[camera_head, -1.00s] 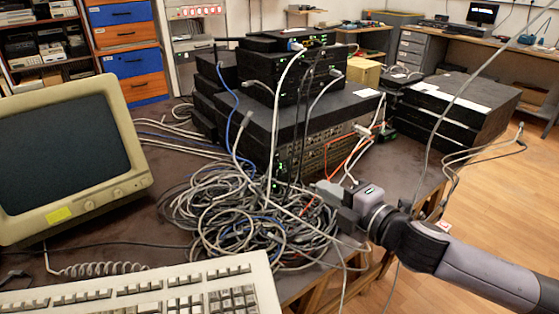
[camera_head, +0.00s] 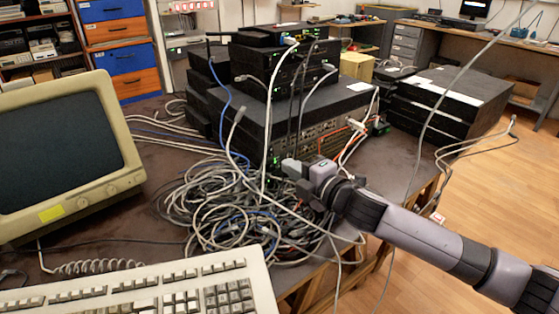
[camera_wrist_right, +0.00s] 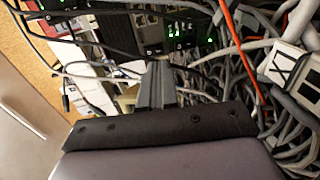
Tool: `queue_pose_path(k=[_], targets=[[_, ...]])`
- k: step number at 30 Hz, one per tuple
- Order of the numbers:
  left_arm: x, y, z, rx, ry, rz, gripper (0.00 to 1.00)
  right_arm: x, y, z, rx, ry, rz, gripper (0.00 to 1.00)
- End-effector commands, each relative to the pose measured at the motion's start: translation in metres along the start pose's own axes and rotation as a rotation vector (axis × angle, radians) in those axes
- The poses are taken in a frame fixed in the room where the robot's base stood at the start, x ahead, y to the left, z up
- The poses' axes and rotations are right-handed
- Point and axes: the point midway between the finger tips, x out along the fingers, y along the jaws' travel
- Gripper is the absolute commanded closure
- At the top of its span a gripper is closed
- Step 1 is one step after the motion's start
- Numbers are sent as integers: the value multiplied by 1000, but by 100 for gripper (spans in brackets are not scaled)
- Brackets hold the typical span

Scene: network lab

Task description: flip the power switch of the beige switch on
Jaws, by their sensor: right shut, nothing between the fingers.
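My right gripper (camera_head: 291,168) is shut and empty. It is above the cable tangle, in front of the stacked black network devices (camera_head: 290,112). In the right wrist view its closed fingers (camera_wrist_right: 157,88) point at cables and dark device fronts with green lights. A small beige-yellow box (camera_head: 357,67) stands behind the stack at its right; I cannot tell whether it is the beige switch. I cannot make out a power switch in either view. My left gripper is not in view.
Grey and black cables (camera_head: 235,215) are heaped before the stack. A beige monitor (camera_head: 128,160) and keyboard (camera_head: 150,290) are at the left and front. More flat black devices (camera_head: 440,105) lie at the right. Orange and white cables hang close to my right gripper.

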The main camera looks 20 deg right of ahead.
Motion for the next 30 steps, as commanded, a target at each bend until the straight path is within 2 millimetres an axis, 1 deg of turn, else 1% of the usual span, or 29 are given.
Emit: queue_pose_path(k=[1,6,12,17,26,30], targets=[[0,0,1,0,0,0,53,9,1,-1,1,0,2,100],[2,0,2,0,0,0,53,31,0,0,1,0,1,100],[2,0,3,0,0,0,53,45,0,0,0,0,-1,100],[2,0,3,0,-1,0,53,49,0,0,0,0,0,100],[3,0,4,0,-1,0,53,49,0,0,1,0,0,100],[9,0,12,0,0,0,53,52,-5,-1,2,1,22,100]])
